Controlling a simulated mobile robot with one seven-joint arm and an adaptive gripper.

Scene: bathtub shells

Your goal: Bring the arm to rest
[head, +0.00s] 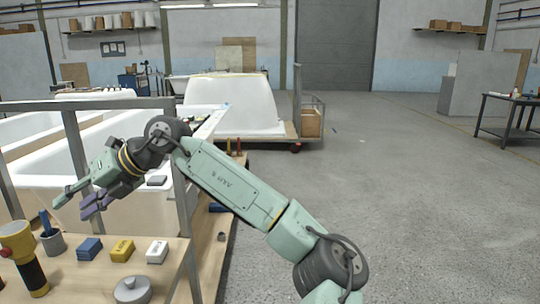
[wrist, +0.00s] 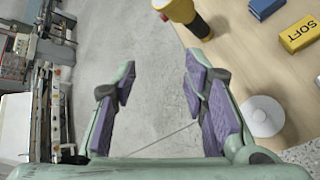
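My arm (head: 235,185) stretches from the lower right up to the left, bent at the elbow and wrist.
The wooden bench (head: 75,275) holds a yellow-and-black torch (head: 20,255), a grey cup (head: 53,242), blue, yellow and white blocks, and a round lidded tin (head: 132,290). White bathtub shells (head: 95,150) stand in a metal frame behind. Open floor (head: 400,200) lies to the right.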

